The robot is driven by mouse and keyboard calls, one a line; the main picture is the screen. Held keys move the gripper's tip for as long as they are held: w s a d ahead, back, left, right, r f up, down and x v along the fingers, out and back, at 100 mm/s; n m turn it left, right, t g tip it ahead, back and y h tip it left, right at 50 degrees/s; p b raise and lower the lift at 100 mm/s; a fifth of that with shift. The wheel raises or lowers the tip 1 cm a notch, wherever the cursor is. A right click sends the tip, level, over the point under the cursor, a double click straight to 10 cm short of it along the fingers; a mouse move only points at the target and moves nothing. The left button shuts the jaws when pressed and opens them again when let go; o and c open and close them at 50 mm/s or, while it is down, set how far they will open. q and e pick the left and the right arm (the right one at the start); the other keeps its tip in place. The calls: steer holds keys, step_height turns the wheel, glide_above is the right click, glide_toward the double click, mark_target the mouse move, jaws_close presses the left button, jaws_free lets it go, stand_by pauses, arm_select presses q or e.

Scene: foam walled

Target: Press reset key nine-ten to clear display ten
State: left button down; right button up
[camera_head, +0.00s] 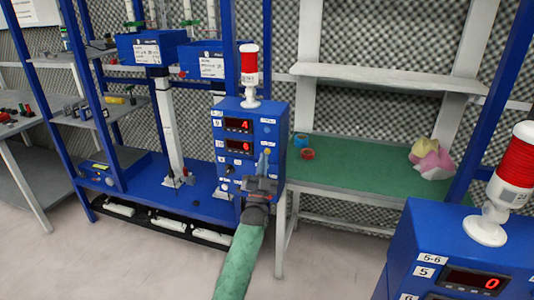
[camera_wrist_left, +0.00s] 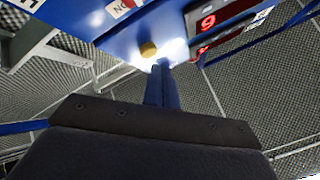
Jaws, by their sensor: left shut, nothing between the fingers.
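The blue control box (camera_head: 262,128) stands on the rack with two red digit displays. The upper display (camera_head: 238,125) appears to read 4 and the lower display (camera_head: 239,146) appears to read 0; their small labels are hard to read. My left gripper (camera_head: 265,158) is shut and empty, upright in front of the box's lower face, hiding part of it. In the left wrist view its closed fingertips (camera_wrist_left: 160,70) are close to a yellowish round key (camera_wrist_left: 148,49) on the blue panel; I cannot tell whether they touch. A red display digit (camera_wrist_left: 207,22) shows there too. My right gripper is not in view.
A red-and-white signal lamp (camera_head: 250,75) stands on the box. A second blue box (camera_head: 460,255) with its own lamp (camera_head: 513,175) is at the lower right. A green-topped table (camera_head: 350,175) holds crumpled cloths (camera_head: 432,160). Open floor lies in front.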

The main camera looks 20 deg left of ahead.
arm_select(q)
steer(key=shift+w, duration=0.1)
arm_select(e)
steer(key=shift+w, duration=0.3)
arm_select(q)
steer(key=shift+w, duration=0.1)
steer(key=shift+w, duration=0.2)
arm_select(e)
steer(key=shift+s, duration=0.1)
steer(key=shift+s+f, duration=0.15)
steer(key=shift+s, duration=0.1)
